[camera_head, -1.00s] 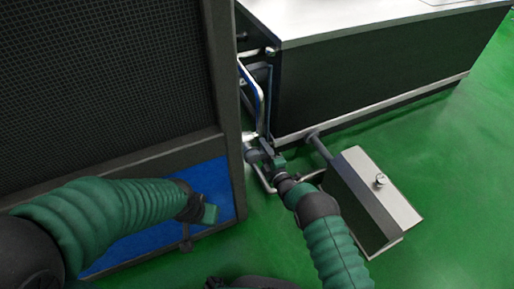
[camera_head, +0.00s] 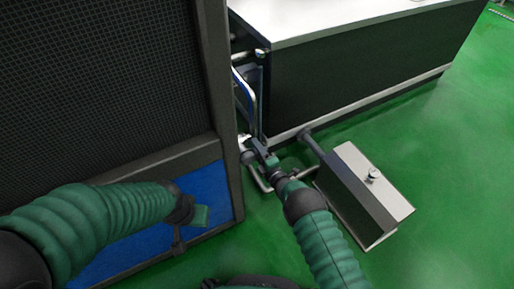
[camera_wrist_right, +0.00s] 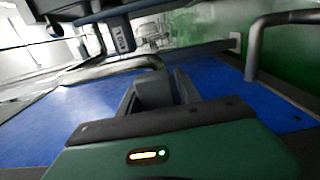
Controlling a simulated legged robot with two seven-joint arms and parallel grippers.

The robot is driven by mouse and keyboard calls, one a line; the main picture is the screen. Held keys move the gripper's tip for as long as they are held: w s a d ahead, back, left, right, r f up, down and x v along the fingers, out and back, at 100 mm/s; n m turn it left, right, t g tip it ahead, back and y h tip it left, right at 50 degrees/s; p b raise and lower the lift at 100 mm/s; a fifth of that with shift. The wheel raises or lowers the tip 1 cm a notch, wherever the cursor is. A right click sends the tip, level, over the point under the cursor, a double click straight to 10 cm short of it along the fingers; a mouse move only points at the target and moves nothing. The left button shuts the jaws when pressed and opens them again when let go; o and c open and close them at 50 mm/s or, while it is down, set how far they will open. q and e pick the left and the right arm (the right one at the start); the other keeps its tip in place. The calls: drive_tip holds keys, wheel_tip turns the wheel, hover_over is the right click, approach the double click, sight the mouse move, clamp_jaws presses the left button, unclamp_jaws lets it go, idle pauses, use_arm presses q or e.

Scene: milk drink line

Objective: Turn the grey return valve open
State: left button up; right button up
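My right gripper (camera_head: 262,151) reaches down to the pipework between the dark meshed cabinet and the white-topped unit. In the right wrist view a grey block (camera_wrist_right: 153,93) lies between its dark fingers. I cannot tell whether the fingers press on it, or whether it is the return valve's handle. In the head view a small rounded grey part (camera_head: 247,157), possibly part of the valve, shows beside this gripper; the gripper hides much of that spot. My left gripper (camera_head: 180,238) hangs in front of the blue panel, away from the pipes; its finger opening is unclear.
The meshed cabinet (camera_head: 100,90) stands at left, with a blue panel (camera_head: 212,190) below. The white-topped unit (camera_head: 350,75) stands at the back. Bent metal pipes (camera_head: 249,100) run between them. A grey box (camera_head: 372,208) stands right of my right arm. Green floor is clear at right.

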drive_tip(key=shift+o, duration=1.1)
drive_tip(key=shift+f, duration=0.1)
drive_tip(key=shift+o, duration=0.4)
drive_tip(key=p+v, duration=0.8)
drive_tip(key=v, duration=0.8)
drive_tip(key=shift+s+d, duration=0.3)
